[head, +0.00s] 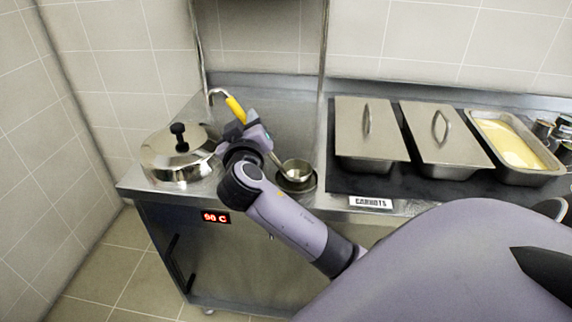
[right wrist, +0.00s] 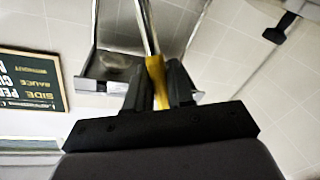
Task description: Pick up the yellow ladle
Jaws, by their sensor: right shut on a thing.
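The yellow ladle (head: 235,109) has a yellow grip, a hooked metal end and a steel bowl (head: 296,170). It leans at a slant, with the bowl low at a dark round holder (head: 297,185) on the counter; I cannot tell whether the bowl touches it. In the right wrist view the yellow handle (right wrist: 156,78) sits between the two dark fingers of the right gripper (right wrist: 160,85). My left gripper is not in view.
A lidded steel pot (head: 180,158) with a black knob stands left of the gripper. Two lidded pans (head: 369,130) (head: 447,135) and an open pan of yellow food (head: 515,145) are at right. A metal post (head: 323,80) rises behind the ladle.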

